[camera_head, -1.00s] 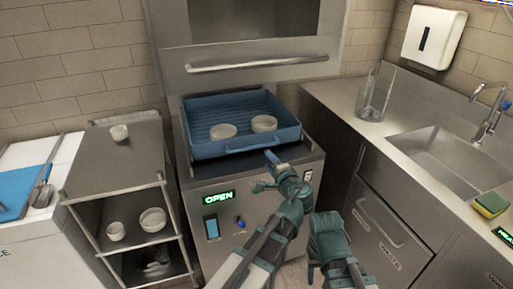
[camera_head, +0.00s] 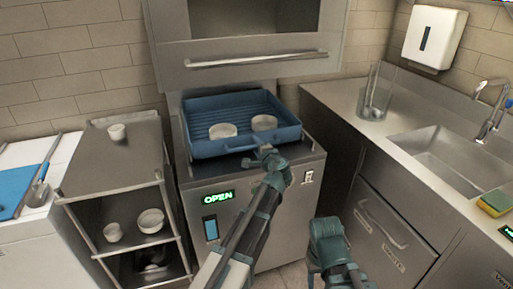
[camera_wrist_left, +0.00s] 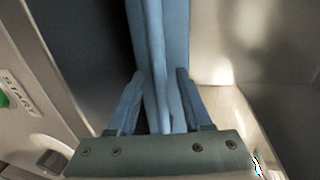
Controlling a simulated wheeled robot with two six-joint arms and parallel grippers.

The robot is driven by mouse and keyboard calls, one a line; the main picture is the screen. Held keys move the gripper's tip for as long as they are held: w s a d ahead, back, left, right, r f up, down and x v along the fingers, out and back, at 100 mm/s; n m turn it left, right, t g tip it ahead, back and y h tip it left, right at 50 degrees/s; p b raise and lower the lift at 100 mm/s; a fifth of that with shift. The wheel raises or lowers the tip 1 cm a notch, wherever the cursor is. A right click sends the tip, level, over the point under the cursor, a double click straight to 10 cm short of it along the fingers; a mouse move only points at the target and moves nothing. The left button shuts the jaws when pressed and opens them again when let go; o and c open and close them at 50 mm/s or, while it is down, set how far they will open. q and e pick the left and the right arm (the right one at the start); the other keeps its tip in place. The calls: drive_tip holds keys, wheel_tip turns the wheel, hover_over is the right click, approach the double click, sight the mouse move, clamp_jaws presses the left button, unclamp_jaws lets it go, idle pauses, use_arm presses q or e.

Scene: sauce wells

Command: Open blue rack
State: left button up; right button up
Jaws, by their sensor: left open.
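The blue rack (camera_head: 203,148) sits in the machine under its raised hood, with two white bowls (camera_head: 222,131) (camera_head: 264,122) in it. Its front handle (camera_head: 235,149) faces me. My left gripper (camera_head: 257,154) is at the right part of this handle. In the left wrist view the open fingers of the left gripper (camera_wrist_left: 158,100) stand on either side of a blue bar of the rack (camera_wrist_left: 157,45); whether they touch it is unclear. My right gripper (camera_head: 323,248) hangs low in front of the machine, its fingers not clear.
The machine's panel shows a green OPEN sign (camera_head: 218,197). A shelf cart (camera_head: 115,165) with several white bowls stands at left. At right are a counter with a glass container (camera_head: 374,98), a sink (camera_head: 447,153) and a sponge (camera_head: 495,203).

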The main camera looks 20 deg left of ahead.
use_arm(q)
clamp_jaws()
idle(0.3)
idle(1.2)
